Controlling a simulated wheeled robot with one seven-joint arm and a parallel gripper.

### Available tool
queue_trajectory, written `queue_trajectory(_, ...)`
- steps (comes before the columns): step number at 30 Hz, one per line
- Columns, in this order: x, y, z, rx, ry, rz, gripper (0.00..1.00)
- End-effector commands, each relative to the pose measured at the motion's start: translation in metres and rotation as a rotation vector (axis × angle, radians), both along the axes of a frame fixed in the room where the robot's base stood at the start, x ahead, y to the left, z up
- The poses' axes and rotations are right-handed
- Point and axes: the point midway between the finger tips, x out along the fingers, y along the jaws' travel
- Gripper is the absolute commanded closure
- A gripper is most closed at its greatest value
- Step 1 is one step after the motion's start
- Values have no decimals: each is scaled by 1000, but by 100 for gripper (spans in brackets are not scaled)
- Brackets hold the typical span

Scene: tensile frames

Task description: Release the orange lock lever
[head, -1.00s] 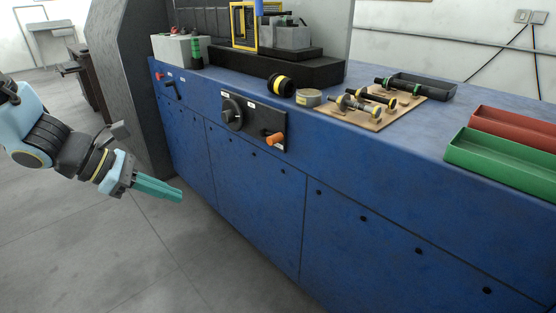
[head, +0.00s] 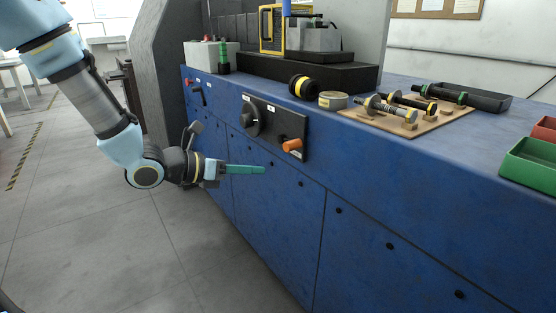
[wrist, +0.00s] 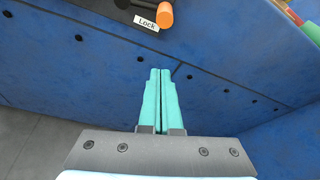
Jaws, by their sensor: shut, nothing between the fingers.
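The orange lock lever (head: 292,145) sticks out from the lower right of a black panel (head: 300,128) on the blue bench front. In the wrist view the orange lever end (wrist: 165,14) shows at the top, beside a white label reading "Lock" (wrist: 146,22). My gripper (head: 263,169) is shut and empty, its teal fingers together. It is below and left of the lever in the head view, apart from it. In the wrist view the fingertips (wrist: 160,72) point at the blue front below the lever.
A black round knob (head: 250,120) sits on the same panel, left of the lever. A second small lever (head: 198,94) is further left. On the bench top are a yellow-black roll (head: 302,86), a tin (head: 333,100) and a wooden board (head: 440,122) with specimens. The floor in front is clear.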

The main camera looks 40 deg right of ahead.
Motion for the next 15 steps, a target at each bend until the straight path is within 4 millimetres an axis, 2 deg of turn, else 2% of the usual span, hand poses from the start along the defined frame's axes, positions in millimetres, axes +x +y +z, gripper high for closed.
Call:
queue_trajectory(5, -4, -19, -8, -2, 0, -5, 100)
queue_trajectory(15, -16, -83, -30, 0, 0, -6, 100)
